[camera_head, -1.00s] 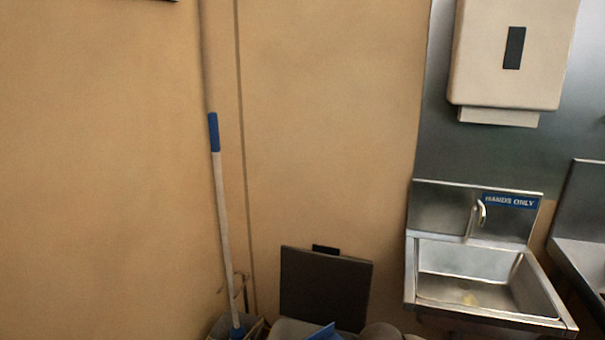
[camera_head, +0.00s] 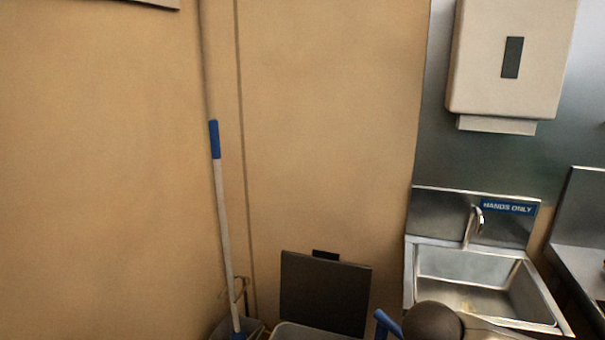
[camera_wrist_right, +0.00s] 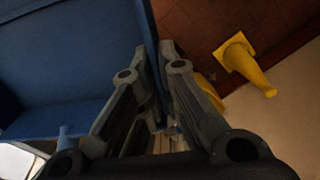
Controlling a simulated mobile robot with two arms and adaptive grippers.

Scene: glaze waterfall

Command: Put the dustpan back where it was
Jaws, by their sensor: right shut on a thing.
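The blue dustpan (camera_wrist_right: 75,65) fills the upper left of the right wrist view. My right gripper (camera_wrist_right: 155,55) is shut on the edge of it, with the two dark fingers meeting at the blue plate. In the head view a small blue piece (camera_head: 386,324), likely part of the dustpan, shows at the bottom edge beside my dark rounded arm link. The rest of the dustpan and the right fingertips are out of the head view. My left gripper is in neither view.
A blue-gripped mop handle (camera_head: 222,210) leans in the corner. A bin with a raised dark lid (camera_head: 323,293) stands right of it. A steel hand sink (camera_head: 480,282) is at right, under a towel dispenser (camera_head: 505,60). A yellow cone (camera_wrist_right: 240,60) lies beyond the gripper.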

